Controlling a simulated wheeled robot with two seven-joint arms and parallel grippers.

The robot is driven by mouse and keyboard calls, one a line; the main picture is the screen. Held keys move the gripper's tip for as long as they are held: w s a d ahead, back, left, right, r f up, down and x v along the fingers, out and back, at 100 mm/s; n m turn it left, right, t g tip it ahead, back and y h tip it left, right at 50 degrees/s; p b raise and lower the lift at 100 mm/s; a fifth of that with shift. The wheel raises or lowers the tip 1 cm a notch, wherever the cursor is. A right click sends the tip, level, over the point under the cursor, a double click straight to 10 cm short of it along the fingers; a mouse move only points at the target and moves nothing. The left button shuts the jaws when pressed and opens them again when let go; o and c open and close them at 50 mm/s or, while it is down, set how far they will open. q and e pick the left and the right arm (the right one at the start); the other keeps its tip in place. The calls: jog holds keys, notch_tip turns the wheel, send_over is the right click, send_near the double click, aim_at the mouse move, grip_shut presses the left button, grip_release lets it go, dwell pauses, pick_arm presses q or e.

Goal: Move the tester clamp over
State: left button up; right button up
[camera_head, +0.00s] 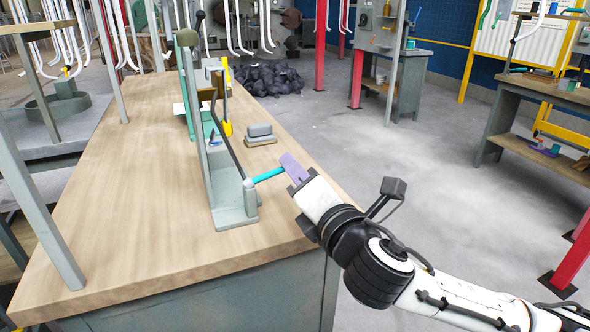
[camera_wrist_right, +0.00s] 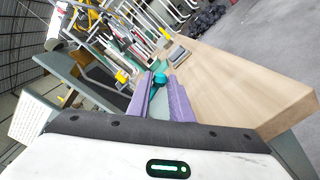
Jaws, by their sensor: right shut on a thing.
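A grey-green tester stand (camera_head: 236,205) is on the wooden workbench near its front right edge. The tester clamp, a short teal bar (camera_head: 268,175), sticks out to the right from a grey knob at the stand's base. My right gripper (camera_head: 292,168) reaches in from the right, with its purple fingers shut on the bar's outer end. In the right wrist view the clamp's teal end (camera_wrist_right: 160,77) shows between the two purple fingers, which hide part of it. My left gripper is not in view.
The workbench (camera_head: 120,235) has bare wood left of the stand. A small grey block (camera_head: 260,134) lies behind the clamp, and a yellow part (camera_head: 227,128) stands behind the uprights. Tall posts rise at the left. The floor (camera_head: 400,150) to the right is open.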

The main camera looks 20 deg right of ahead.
jog(key=shift+f, duration=0.15)
jog(key=shift+d+f+b, duration=0.1)
jog(key=shift+f+b, duration=0.2)
jog(key=shift+f, duration=0.4)
jog(key=o, duration=0.9)
jog(key=shift+r, duration=0.15)
